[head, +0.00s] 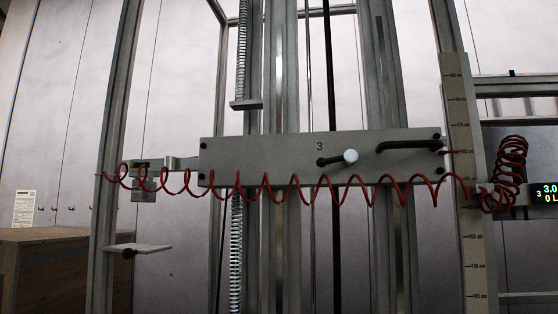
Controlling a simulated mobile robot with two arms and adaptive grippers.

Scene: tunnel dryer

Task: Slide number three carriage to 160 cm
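The number three carriage (275,160) is a grey horizontal plate marked "3", level across the vertical rails in the middle of the head view. A black lever with a white knob (350,157) and a black bar handle (407,146) are on its face. A vertical scale (466,100) stands at its right end. A small red pointer (450,152) at the carriage's right edge meets the scale beside a mark that seems to be 170. Lower labels appear to read 155, 150 and 145; the red cable hides part between. Neither gripper is in view.
A red coiled cable (295,190) hangs across the carriage's lower edge to a bunched coil (505,175) at right. A small lit display (545,193) is at the right edge. A flat bracket (140,248) juts out lower left. A wooden box (45,270) stands far left.

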